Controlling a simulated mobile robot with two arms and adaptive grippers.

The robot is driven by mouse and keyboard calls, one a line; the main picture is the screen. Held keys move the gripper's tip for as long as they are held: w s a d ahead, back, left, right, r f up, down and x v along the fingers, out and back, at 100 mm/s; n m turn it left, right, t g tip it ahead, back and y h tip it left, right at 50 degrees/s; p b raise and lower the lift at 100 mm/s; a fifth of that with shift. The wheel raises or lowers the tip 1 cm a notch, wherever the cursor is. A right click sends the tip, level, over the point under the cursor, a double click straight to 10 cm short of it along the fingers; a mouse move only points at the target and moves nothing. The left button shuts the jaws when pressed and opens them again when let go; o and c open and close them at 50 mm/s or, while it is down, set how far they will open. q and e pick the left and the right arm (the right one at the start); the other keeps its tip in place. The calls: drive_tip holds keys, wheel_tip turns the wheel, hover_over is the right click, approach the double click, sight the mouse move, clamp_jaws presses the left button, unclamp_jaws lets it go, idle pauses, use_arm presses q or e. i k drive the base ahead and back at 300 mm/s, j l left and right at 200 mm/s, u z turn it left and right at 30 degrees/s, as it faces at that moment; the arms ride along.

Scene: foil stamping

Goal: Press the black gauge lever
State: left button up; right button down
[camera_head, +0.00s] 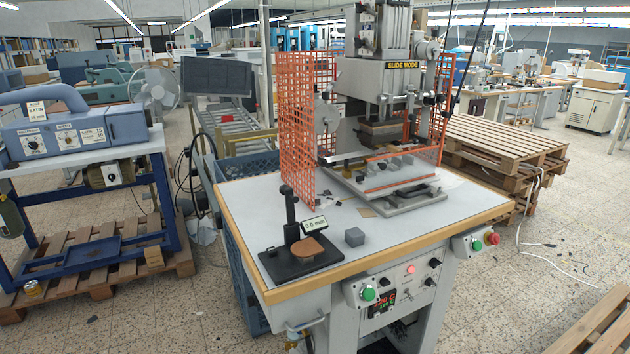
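A gauge (290,232) stands on the near left part of the white worktable (385,232). It has a flat black base (281,262), a black upright column (291,212) and a small display (313,224) facing me. A brown rounded piece (309,249) lies on the base. A black part at the column's top (286,190) may be the lever, but it is too small to be sure. Neither gripper is in view.
A stamping press (385,100) with orange mesh guards (308,130) stands behind. Table space around the gauge is mostly clear.

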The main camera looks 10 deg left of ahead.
sight(285, 190)
drive_tip(key=i+j+z, duration=0.2)
drive_tip(key=j+z, duration=0.15)
drive_tip(key=j, duration=1.15)
drive_tip(key=j+z, duration=0.35)
drive_tip(key=j, duration=2.8)
